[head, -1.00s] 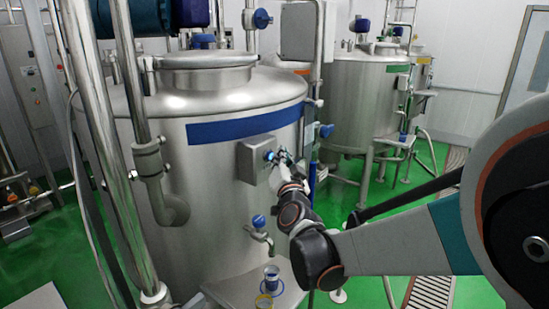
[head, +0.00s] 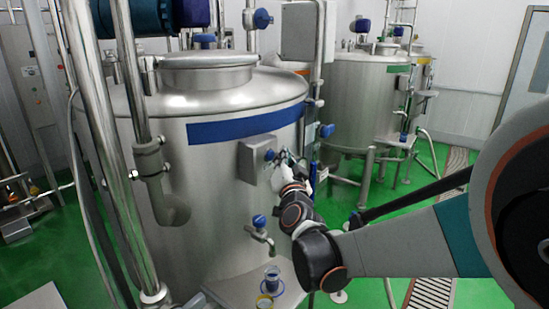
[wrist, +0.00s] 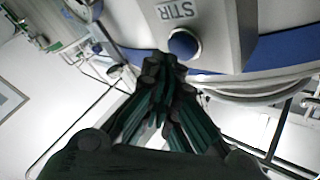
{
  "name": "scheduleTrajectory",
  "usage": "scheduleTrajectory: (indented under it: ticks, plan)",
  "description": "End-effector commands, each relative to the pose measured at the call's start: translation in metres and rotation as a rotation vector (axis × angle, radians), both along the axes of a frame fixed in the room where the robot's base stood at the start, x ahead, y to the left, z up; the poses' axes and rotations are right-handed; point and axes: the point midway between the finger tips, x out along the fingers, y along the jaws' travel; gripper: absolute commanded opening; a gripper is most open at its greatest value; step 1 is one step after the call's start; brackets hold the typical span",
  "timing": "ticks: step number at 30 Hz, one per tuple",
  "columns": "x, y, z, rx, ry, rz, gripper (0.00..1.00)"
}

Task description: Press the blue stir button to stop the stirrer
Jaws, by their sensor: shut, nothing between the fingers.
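The blue stir button (head: 269,155) sits on a grey control box on the front of the large steel tank (head: 215,215). In the wrist view the button (wrist: 184,44) is round and blue with a pale rim, beside the label "STIR". My gripper (head: 287,156) is at the box's right side, a little right of the button. In the wrist view my gripper (wrist: 165,57) is shut and empty, its tips just beside the button; a small gap seems to show, but contact is hard to judge. The stirrer inside the closed tank is hidden.
A blue-handled tap (head: 259,222) is below the box. Steel pipes (head: 97,140) rise at left. Another tank (head: 365,105) stands behind at right.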

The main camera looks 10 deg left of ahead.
Motion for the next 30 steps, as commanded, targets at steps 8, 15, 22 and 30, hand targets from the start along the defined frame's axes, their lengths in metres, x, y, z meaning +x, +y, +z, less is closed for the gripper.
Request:
scheduleTrajectory:
  ticks: [8,15,22,30]
  plan:
    - [-0.003,-0.008,0.0,0.0,0.001,-0.001,0.0]
    - [-0.004,-0.01,0.0,0.0,-0.001,-0.001,0.0]
    - [-0.011,-0.029,0.0,-0.001,0.0,-0.002,0.0]
    - [-0.021,-0.052,0.0,-0.001,-0.002,-0.001,0.0]
